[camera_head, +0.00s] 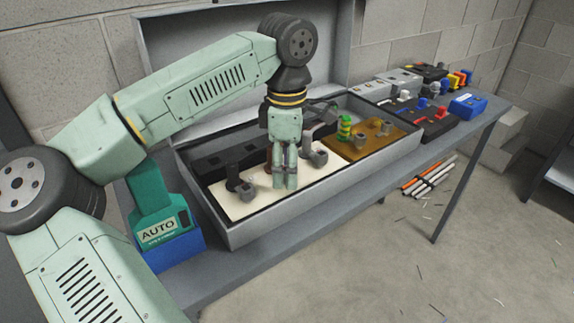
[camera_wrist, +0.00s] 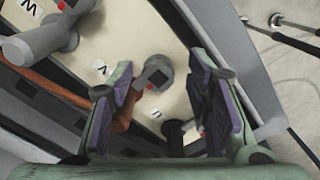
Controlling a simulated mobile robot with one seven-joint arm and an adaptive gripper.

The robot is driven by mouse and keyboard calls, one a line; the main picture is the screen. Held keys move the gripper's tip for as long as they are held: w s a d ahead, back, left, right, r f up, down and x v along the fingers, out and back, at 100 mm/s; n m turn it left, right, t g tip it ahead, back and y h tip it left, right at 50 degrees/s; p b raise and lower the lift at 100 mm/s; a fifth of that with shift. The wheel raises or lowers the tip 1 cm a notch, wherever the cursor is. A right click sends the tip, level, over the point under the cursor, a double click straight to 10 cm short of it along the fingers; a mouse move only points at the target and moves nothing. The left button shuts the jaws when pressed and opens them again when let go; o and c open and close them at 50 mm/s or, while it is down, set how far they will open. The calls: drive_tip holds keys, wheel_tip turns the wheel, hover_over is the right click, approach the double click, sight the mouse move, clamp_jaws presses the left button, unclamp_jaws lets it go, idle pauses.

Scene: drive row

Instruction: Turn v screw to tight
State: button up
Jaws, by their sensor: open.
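In the head view my gripper (camera_head: 286,180) points down over the cream board (camera_head: 240,208) in the open grey case. In the wrist view its two fingers (camera_wrist: 168,98) are apart. A grey screw head (camera_wrist: 155,72) with a red mark shows between them, near a small tag (camera_wrist: 102,68) that seems to read V. I cannot tell whether the fingers touch this screw, and its lower part is partly hidden. A dark screw (camera_wrist: 175,137) stands near the U tag (camera_wrist: 155,112). A larger grey screw (camera_wrist: 40,42) stands by the W tag (camera_wrist: 28,8).
A brown board (camera_head: 350,150) with a green-and-yellow piece (camera_head: 344,128) lies to the right in the case. A green AUTO tool (camera_head: 158,215) stands in a blue holder at left. The case wall (camera_head: 320,190) runs close in front.

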drive_tip(key=shift+r, duration=0.1)
wheel_tip(320, 180, up, 12)
idle(0.5)
